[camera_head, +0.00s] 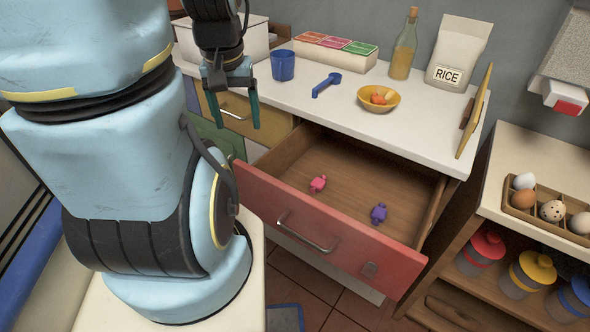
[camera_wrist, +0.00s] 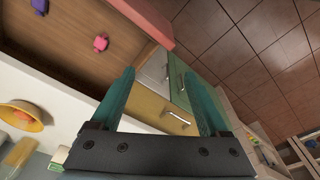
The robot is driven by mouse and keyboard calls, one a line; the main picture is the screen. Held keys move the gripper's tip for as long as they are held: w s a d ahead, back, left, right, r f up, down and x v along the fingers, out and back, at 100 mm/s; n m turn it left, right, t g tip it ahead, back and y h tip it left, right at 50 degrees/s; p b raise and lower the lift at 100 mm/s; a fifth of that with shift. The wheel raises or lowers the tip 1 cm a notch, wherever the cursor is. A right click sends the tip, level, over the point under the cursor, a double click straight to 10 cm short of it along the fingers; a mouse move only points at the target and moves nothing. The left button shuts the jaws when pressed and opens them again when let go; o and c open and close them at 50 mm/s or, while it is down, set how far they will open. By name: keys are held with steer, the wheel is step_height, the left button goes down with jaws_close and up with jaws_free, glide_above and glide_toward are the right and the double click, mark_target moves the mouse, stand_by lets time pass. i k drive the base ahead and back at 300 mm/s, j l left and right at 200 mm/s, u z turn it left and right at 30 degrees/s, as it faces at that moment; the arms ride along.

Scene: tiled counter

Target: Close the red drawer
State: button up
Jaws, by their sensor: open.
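The red drawer (camera_head: 322,233) stands pulled well out from the counter, with a metal handle (camera_head: 306,233) on its front. Inside lie a pink figure (camera_head: 318,184) and a purple figure (camera_head: 379,213). In the wrist view the drawer's wooden inside (camera_wrist: 75,45) is at upper left, with part of its red front (camera_wrist: 146,18) at the top. My gripper (camera_head: 232,122) is open and empty, above and left of the drawer, over the yellow drawer by the counter edge. Its two teal fingers (camera_wrist: 166,90) point away from the wrist camera, apart from the red front.
A yellow drawer (camera_head: 238,112) sits left of the red one. A shelf with eggs (camera_head: 552,210) stands right.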

mark_target(334, 223)
steer(key=k+j, duration=0.2)
steer(key=j, duration=0.15)
steer(key=k+j, duration=0.2)
steer(key=k+j+u, duration=0.1)
steer(key=j, duration=0.35)
steer(key=k, duration=0.1)
